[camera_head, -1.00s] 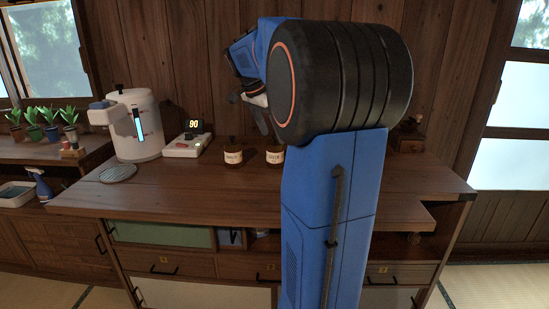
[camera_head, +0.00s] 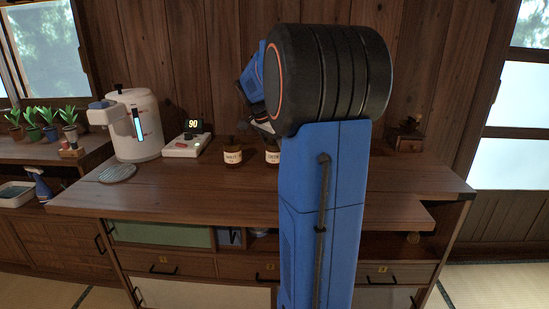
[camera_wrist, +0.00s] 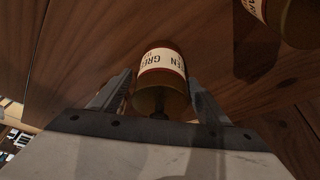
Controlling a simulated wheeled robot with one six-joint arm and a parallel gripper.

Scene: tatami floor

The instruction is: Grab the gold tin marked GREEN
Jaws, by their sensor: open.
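The gold tin marked GREEN (camera_wrist: 161,93) shows in the wrist view with its cream label upside down. My gripper (camera_wrist: 158,88) is open, with one finger on each side of the tin; I cannot tell whether either finger touches it. In the head view, the right-hand tin (camera_head: 272,156), partly behind my arm, appears to be the same one, standing on the wooden counter (camera_head: 200,190). My gripper's fingers are mostly hidden there by the arm.
A second labelled tin (camera_head: 232,156) stands just left, and also shows at the wrist view's upper right (camera_wrist: 293,22). A 90 display (camera_head: 193,127), a white dispenser (camera_head: 140,135) and a round grey mat (camera_head: 117,174) are further left. A small wooden box (camera_head: 408,142) stands right.

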